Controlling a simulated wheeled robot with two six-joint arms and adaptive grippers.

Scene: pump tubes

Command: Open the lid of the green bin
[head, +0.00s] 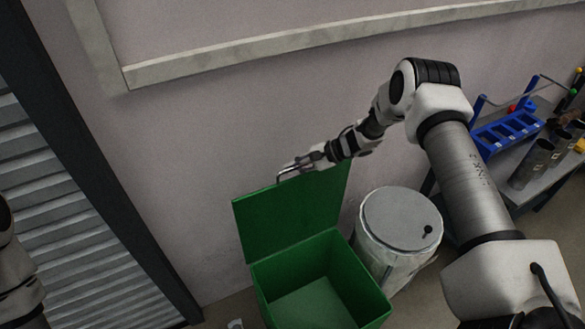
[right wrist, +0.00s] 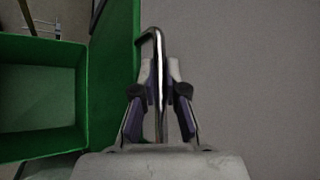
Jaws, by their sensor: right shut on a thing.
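The green bin (head: 361,292) stands on the floor at the lower middle of the head view, with its open inside showing. Its green lid (head: 290,212) is raised and stands upright at the bin's back edge, near the wall. In the right wrist view the bin (right wrist: 70,140) lies at the left and the lid (right wrist: 122,45) runs along beside the handle. My right gripper (head: 303,166) is at the lid's top edge, shut on the metal lid handle (right wrist: 152,42). The handle sits between both fingers (right wrist: 160,82). My left gripper is out of view.
A round grey drum (head: 396,225) with a black-knobbed lid stands close to the bin's right. A table with a blue rack (head: 508,132) and dark cylinders (head: 533,163) is at the far right. A slatted shutter (head: 50,200) is at the left. The wall is close behind the lid.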

